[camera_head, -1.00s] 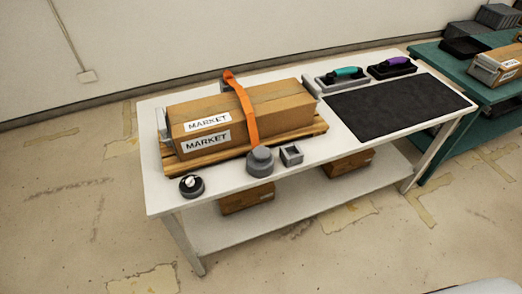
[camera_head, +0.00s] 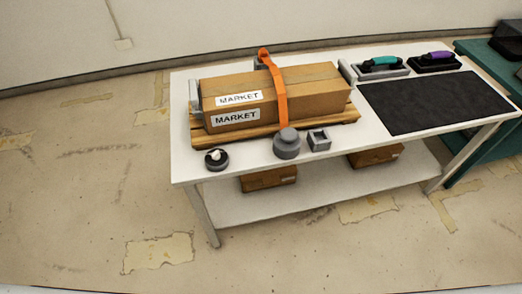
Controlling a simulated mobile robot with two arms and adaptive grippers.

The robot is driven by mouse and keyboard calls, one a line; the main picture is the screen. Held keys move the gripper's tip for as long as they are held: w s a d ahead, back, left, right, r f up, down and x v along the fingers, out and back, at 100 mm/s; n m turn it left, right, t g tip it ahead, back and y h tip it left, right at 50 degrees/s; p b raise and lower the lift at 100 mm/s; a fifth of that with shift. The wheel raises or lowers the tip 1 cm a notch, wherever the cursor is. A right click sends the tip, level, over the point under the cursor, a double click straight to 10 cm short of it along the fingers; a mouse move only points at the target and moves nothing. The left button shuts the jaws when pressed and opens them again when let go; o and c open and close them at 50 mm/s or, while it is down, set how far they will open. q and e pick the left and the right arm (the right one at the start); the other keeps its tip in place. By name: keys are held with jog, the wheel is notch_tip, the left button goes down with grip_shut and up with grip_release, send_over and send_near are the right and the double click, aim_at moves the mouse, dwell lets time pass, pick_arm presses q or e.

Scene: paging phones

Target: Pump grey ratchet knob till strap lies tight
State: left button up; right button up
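The grey ratchet knob (camera_head: 287,143) stands upright near the front edge of the white table, at the lower end of the strap. The orange strap (camera_head: 279,95) runs over a long cardboard box (camera_head: 325,89) labelled MARKET and bows up in a raised loop at the box's back edge, so it looks slack there. The box lies on a wooden pallet (camera_head: 345,117). A small square grey block (camera_head: 319,140) with a recess sits right of the knob. Neither of my grippers shows.
The white table (camera_head: 190,158) also bears a black round base with a white top (camera_head: 216,159), a black mat (camera_head: 440,100), and teal-handled (camera_head: 381,62) and purple-handled (camera_head: 436,58) tools. Boxes lie on its lower shelf (camera_head: 330,192). A green table (camera_head: 480,150) stands right. Floor in front is clear.

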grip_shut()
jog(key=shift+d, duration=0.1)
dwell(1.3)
